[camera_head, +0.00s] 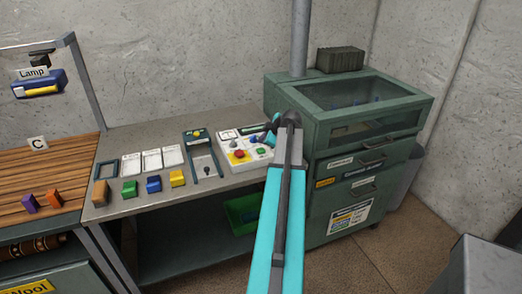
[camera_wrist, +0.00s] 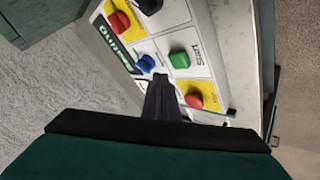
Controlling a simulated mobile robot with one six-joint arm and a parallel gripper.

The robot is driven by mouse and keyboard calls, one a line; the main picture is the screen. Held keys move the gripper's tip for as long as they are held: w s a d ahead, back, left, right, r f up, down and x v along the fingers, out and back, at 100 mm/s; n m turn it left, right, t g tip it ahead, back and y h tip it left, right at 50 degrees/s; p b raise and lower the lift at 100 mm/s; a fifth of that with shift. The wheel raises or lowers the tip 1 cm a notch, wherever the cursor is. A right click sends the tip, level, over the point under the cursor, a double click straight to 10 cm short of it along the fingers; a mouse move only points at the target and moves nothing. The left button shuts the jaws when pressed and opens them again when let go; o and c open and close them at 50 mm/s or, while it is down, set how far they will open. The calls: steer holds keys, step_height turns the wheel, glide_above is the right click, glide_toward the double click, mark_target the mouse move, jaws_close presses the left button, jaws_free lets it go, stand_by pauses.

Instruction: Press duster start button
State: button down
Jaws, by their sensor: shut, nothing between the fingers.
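The white control panel (camera_head: 256,160) stands at the right end of the grey workbench, beside the green cabinet. The wrist view shows its face (camera_wrist: 205,68) close up. A green button (camera_wrist: 180,58) has a label reading START next to it. A blue knob or button (camera_wrist: 146,63) is left of it, and a red button (camera_wrist: 194,100) is below it on a yellow patch. My gripper (camera_wrist: 161,80) is shut and empty, its tips over the panel, just below the blue and green buttons in the picture. I cannot tell whether it touches. In the head view my gripper (camera_head: 271,130) is at the panel's right side.
Another red button (camera_wrist: 119,22) and a black knob (camera_wrist: 150,5) are on the panel. The green cabinet (camera_head: 345,125) stands close on the right. A dark tray device (camera_head: 204,160) and coloured blocks (camera_head: 153,184) lie left of the panel. A green bin (camera_head: 238,213) is below.

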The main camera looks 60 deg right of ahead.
mark_target(263, 151)
steer(key=shift+r+p, duration=0.3)
steer(key=shift+r, duration=1.4)
